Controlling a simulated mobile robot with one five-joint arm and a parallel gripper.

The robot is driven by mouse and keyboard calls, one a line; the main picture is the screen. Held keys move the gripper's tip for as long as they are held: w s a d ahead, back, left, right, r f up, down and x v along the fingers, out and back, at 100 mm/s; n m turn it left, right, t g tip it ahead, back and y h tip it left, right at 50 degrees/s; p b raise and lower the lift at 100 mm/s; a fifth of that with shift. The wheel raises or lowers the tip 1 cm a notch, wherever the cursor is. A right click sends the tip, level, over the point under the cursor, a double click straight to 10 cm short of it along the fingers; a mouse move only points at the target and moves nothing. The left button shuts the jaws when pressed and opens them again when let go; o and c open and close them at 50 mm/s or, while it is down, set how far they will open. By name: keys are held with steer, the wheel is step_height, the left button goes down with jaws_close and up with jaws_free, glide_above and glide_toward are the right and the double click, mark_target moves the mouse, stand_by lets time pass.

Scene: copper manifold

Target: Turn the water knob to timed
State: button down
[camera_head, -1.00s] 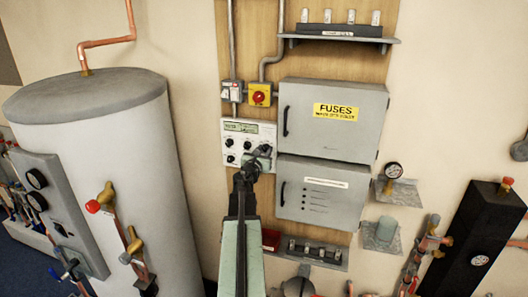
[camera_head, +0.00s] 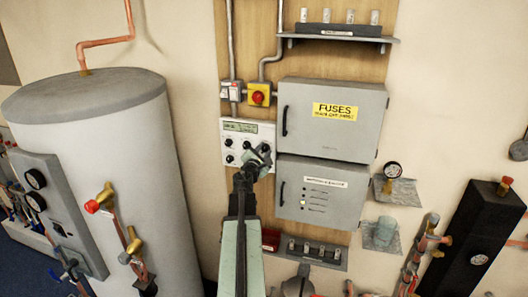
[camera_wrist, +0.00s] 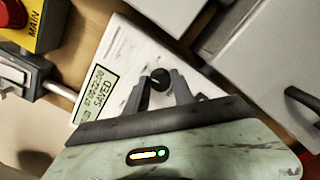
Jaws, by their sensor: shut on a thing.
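A white control panel (camera_head: 236,133) with a small display (camera_head: 240,127) and several black knobs is on the wooden board. In the wrist view the green display (camera_wrist: 97,92) shows a time range and a word that looks like SAVED. My gripper (camera_head: 262,154) is at the panel's lower right. In the wrist view, my gripper (camera_wrist: 158,86) has its two dark fingers closed on either side of a black knob (camera_wrist: 160,77) with a pale pointer mark. The knob's label and the other knobs are hidden there, so I cannot read which setting it points to.
A yellow switch box (camera_head: 260,94) with a red knob is above the panel. The grey fuse cabinet (camera_head: 330,135) and a lower grey cabinet (camera_head: 320,218) stand close on the right. A large grey tank (camera_head: 95,150) is at left.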

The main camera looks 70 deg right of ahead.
steer(key=shift+m, duration=0.3)
steer(key=c, duration=1.1)
jaws_free()
steer(key=a, duration=0.7)
steer(key=shift+s+a, duration=0.25)
steer(key=shift+a, duration=0.15)
